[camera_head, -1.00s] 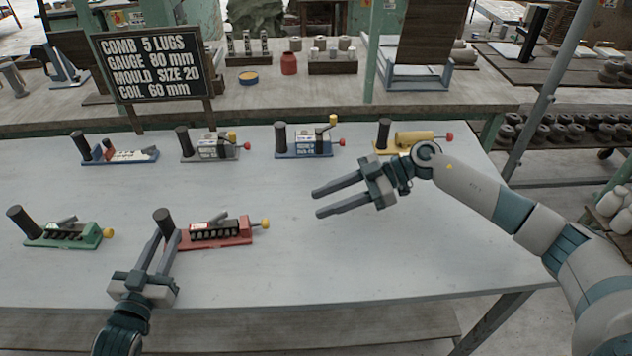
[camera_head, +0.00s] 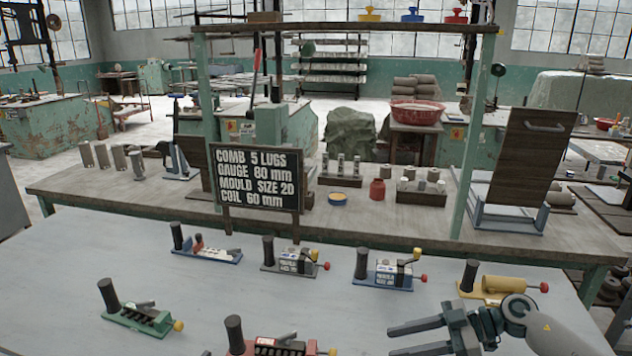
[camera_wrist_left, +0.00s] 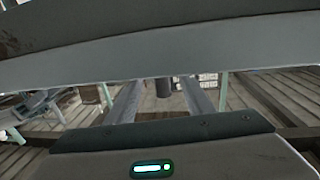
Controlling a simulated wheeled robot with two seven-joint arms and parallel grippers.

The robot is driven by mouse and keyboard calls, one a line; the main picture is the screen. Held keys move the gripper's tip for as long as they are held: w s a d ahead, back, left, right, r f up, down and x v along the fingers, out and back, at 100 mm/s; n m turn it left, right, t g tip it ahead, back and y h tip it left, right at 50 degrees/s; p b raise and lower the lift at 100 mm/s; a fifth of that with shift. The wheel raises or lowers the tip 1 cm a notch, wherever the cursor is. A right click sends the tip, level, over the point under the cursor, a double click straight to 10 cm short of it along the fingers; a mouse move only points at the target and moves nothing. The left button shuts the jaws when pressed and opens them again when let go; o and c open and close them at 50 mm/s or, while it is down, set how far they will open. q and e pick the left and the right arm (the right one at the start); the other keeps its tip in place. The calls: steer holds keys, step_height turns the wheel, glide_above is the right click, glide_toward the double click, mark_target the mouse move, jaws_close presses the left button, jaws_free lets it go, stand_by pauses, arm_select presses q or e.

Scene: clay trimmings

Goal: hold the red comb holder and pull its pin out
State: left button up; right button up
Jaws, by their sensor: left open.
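The red comb holder (camera_head: 271,348) is cut by the bottom edge of the head view. Its black upright post (camera_head: 234,334) stands at its left end, and its yellow-knobbed pin (camera_head: 329,351) is at its right end.
A green holder (camera_head: 142,318) lies left of the red one. Blue (camera_head: 206,254), grey (camera_head: 289,264), dark blue (camera_head: 386,276) and yellow (camera_head: 502,290) holders line the table's back. A black sign (camera_head: 255,178) stands behind them. The pale table (camera_head: 60,265) is clear at left.

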arm_select(q)
steer(key=shift+v, duration=3.15)
steer(key=shift+r, duration=0.1)
